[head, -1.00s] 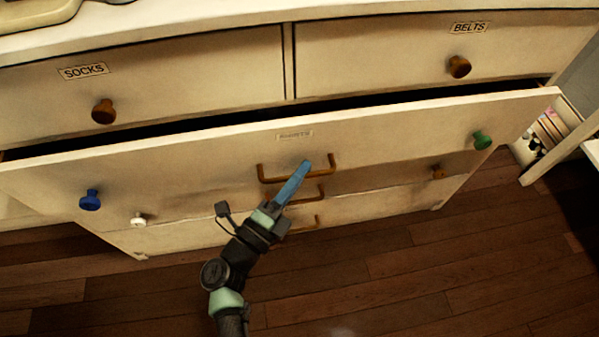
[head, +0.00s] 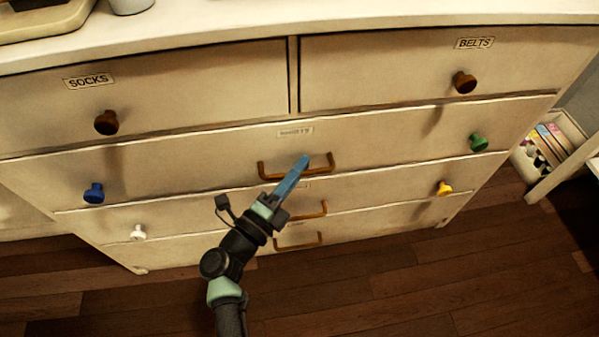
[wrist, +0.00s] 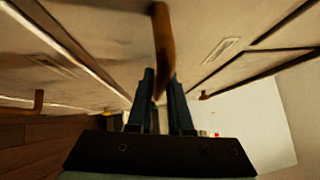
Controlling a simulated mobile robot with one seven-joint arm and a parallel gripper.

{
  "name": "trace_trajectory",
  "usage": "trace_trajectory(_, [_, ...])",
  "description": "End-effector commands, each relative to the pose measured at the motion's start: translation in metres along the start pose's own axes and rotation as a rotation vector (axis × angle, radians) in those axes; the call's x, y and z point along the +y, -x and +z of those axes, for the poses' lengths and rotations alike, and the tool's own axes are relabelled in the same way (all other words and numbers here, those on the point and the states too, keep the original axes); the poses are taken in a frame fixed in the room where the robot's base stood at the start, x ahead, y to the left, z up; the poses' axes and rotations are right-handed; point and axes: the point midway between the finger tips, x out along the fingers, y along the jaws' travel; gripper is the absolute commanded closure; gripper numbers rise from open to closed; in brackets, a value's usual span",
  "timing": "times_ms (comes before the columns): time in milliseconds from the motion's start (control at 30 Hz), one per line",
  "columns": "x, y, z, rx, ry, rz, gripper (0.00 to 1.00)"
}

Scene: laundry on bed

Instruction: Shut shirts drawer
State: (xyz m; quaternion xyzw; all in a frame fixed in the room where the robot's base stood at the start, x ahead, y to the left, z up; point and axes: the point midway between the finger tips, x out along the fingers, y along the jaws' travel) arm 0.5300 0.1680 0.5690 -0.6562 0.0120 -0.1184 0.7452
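The wide drawer (head: 220,155) under the socks and belts drawers has a blue knob at left, a green knob at right and a brown bar handle (head: 325,171). Its faint label is hard to read but looks like the shirts one. The drawer front looks about level with the dresser face, with only a thin dark line along its top. My gripper (head: 304,163) is at the middle of this handle. In the wrist view the handle (wrist: 163,45) runs between the two blue fingers, which appear closed around it; the exact contact is partly hidden.
The socks drawer (head: 200,90) and belts drawer (head: 390,75) above are shut. Lower drawers with white (head: 138,232) and yellow (head: 444,188) knobs also look shut. A white box with items (head: 550,140) stands at the right. The wooden floor (head: 400,290) in front is clear.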

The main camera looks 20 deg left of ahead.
Motion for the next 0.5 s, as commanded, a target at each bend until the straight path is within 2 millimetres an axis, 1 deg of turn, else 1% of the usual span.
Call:
trace_trajectory(33, [-0.0006,-0.0004,0.0005,0.0,-0.001,-0.001,0.71])
trace_trajectory(100, [-0.0005,-0.0002,0.0,0.001,-0.001,-0.002,0.58])
trace_trajectory(133, [-0.0004,-0.0001,-0.0002,0.002,0.0,-0.002,0.56])
trace_trajectory(400, [-0.0002,0.0006,-0.0013,0.004,0.0,-0.002,0.56])
trace_trajectory(500, [-0.0005,0.0041,-0.0013,0.004,0.001,-0.001,0.56])
